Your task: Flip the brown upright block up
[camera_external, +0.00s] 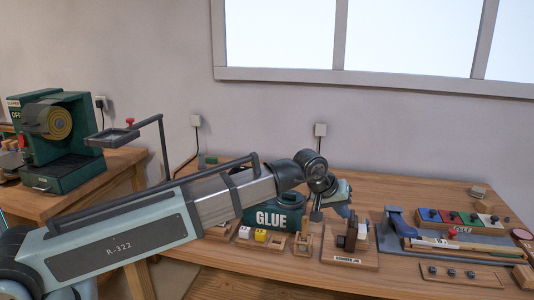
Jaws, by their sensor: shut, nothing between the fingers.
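A dark brown upright block (351,232) stands on a small wooden jig board (350,260) with a printed label, on the bench right of centre. Small dark and pale parts sit beside the block on the board. My gripper (346,212) is at the end of the arm, just above and slightly left of the block's top. It is shut and holds nothing. The fingertips are small in this view, and I cannot tell whether they touch the block.
A dark green glue box (272,217) is partly behind my arm, left of the jig. Small white and yellow blocks (261,235) sit in front of it. Open bench lies behind.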

